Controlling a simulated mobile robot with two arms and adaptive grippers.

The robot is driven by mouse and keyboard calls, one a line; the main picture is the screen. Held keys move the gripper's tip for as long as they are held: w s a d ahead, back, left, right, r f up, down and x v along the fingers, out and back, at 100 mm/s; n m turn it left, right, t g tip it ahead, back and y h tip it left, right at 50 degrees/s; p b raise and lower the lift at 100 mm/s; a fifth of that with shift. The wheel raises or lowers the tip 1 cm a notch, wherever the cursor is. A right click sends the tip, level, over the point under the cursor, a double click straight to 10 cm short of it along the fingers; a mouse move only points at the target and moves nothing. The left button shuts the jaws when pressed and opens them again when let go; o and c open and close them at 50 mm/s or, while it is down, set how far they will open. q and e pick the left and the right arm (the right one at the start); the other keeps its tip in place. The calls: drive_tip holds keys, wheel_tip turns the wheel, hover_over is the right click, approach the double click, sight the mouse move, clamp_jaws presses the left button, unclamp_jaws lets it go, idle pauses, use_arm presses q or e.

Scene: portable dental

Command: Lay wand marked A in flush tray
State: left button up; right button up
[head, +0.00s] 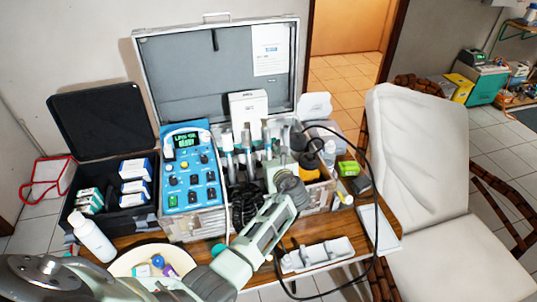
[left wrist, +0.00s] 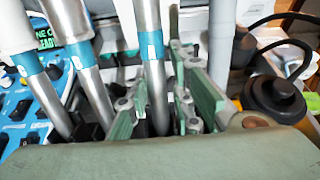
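Several metal wands with blue bands stand upright in the open case. The fingers are apart, one on each side of this wand, with gaps showing. In the head view my left gripper (head: 272,172) reaches into the wand row and hides part of it. The flush tray, seemingly the white moulded tray (head: 318,254), lies at the table's front, apart from the gripper. My right gripper is out of view.
A blue control unit (head: 188,172) stands left of the wands. A black cable (head: 377,200) loops at the right, over the table (head: 393,243). A white bottle (head: 93,238) and a round bowl (head: 122,264) are at the front left. A white chair (head: 425,170) is at right.

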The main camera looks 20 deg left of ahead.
sight(266, 138)
use_arm(q)
drive_tip(key=shift+s+a+f, duration=0.1)
drive_tip(key=shift+a+f, duration=0.05)
drive_tip(key=shift+f, duration=0.05)
clamp_jaws()
drive_tip(key=shift+a+r, duration=0.1)
drive_tip(key=shift+w+a+r+p, duration=0.1)
drive_tip(key=shift+w+r+p, duration=0.05)
drive_tip(key=shift+r+p, duration=0.3)
drive_tip(key=shift+w+a+r+p, duration=0.1)
drive_tip(key=shift+w+r+p, duration=0.05)
drive_tip(key=shift+r+p, duration=0.3)
drive_tip(key=r+p, duration=0.1)
drive_tip(key=a+r+p, duration=0.1)
drive_tip(key=shift+r, duration=0.3)
drive_tip(key=shift+w+r+p, duration=0.45)
drive_tip(key=shift+r+p, duration=0.25)
drive_tip(key=shift+p, duration=0.1)
drive_tip(key=shift+w+a+r+p, duration=0.15)
drive_tip(key=shift+a+r+p, duration=0.05)
drive_tip(key=shift+r+p, duration=0.55)
drive_tip(key=shift+d, duration=0.1)
